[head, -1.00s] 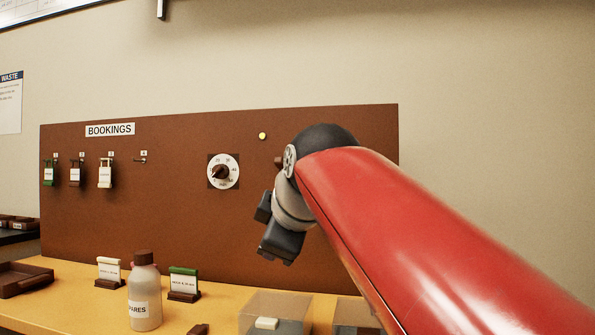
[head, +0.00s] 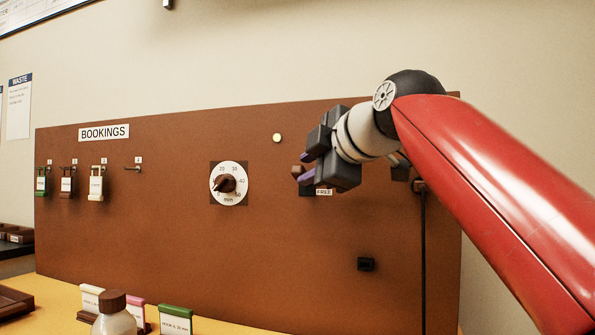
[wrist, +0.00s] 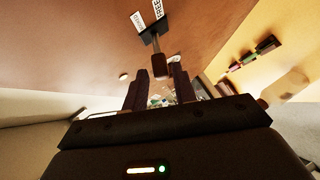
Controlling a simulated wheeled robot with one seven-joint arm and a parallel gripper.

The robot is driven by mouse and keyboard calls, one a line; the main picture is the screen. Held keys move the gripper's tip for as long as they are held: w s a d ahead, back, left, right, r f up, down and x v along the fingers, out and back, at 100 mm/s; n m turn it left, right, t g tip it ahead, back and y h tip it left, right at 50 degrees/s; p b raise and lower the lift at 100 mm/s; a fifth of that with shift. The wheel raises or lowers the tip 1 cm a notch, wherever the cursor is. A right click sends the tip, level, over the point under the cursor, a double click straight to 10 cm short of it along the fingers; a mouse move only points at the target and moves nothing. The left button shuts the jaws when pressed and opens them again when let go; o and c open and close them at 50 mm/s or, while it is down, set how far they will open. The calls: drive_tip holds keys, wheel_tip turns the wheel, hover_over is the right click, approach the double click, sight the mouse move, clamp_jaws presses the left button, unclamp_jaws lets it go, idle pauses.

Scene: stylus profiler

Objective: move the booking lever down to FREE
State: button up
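The booking lever's brown knob (head: 297,170) shows at the board's right half, up and left of the white FREE label (head: 324,191). In the wrist view the knob (wrist: 160,66) stands out on a stem from a dark plate (wrist: 150,36) with two white labels, one reading FREE. My gripper (head: 306,168) is at the lever, reaching in from the right. Its two purple-tinted fingers are apart, and the wrist view (wrist: 160,72) shows the knob between or just beyond their tips. Contact cannot be told. My gripper hides most of the plate in the head view.
The brown BOOKINGS board (head: 150,230) carries a minute dial (head: 228,184) left of the lever and several hanging tags at far left. A dark cable (head: 423,260) runs down the board's right side. A bottle (head: 113,315) and tag stands are on the yellow bench below.

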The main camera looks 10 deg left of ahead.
sight(304, 170)
drive_tip(key=p+x, duration=0.1)
drive_tip(key=x, duration=0.3)
drive_tip(key=shift+r+p, duration=0.15)
drive_tip(key=shift+p, duration=0.25)
drive_tip(key=shift+w+a+f, duration=0.3)
drive_tip(key=shift+w+a, duration=0.1)
drive_tip(key=shift+w, duration=0.1)
clamp_jaws()
